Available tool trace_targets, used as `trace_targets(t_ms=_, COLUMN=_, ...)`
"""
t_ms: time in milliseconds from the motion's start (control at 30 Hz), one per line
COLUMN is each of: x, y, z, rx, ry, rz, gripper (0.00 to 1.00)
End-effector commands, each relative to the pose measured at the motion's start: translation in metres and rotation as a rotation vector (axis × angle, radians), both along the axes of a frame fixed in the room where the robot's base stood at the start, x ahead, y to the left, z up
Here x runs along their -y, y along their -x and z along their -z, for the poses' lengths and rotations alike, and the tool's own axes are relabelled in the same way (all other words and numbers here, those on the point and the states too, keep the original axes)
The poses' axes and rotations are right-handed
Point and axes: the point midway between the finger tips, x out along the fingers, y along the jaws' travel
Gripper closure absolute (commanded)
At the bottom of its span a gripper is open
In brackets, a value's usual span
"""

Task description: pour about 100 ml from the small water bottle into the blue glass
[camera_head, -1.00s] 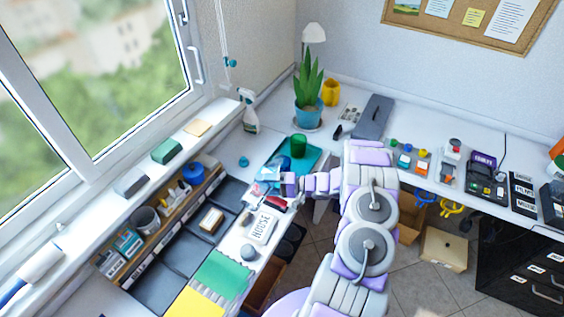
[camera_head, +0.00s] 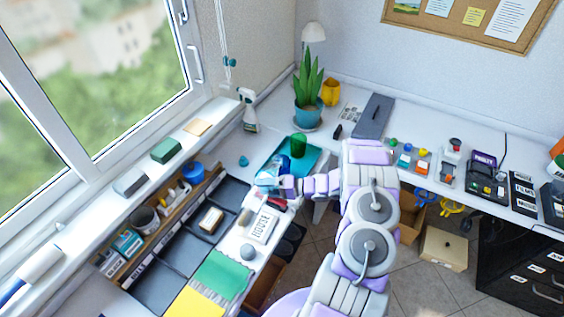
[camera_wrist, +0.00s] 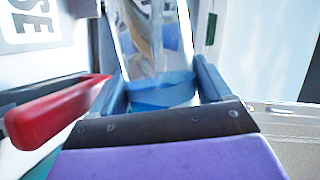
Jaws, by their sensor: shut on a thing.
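My gripper (camera_wrist: 160,82) is shut on a clear bottle (camera_wrist: 150,45) with a blue band low on it, held between two dark blue fingers in the wrist view. In the head view my gripper (camera_head: 284,187) is at the near edge of the teal tray (camera_head: 310,158). A small, bluish, see-through shape (camera_head: 270,172) just past the gripper seems to be the bottle; its tilt is hard to tell. A blue patch beside it may be the blue glass, but the two overlap and I cannot separate them. The water level is not readable.
A green glass (camera_head: 298,145) stands on the tray. A potted plant (camera_head: 308,100) and spray bottle (camera_head: 248,110) stand behind. A HOUSE sign (camera_head: 262,226) lies on the near desk. A red object (camera_wrist: 55,112) is close left of the gripper in the wrist view.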

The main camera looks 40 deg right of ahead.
Motion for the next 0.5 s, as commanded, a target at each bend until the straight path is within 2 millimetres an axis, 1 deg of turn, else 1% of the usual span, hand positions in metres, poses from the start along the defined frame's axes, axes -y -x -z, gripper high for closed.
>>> trace_targets(t_ms=67, x=-0.0052, y=0.0028, z=-0.0009, rx=0.035, ry=0.084, rz=-0.004, gripper=0.75)
trace_targets(t_ms=133, x=-0.0024, y=0.0011, z=-0.0029, rx=0.060, ry=0.139, rz=-0.004, gripper=0.75)
trace_targets(t_ms=500, x=0.0018, y=-0.0005, z=-0.0067, rx=0.096, ry=0.216, rz=-0.002, gripper=0.75)
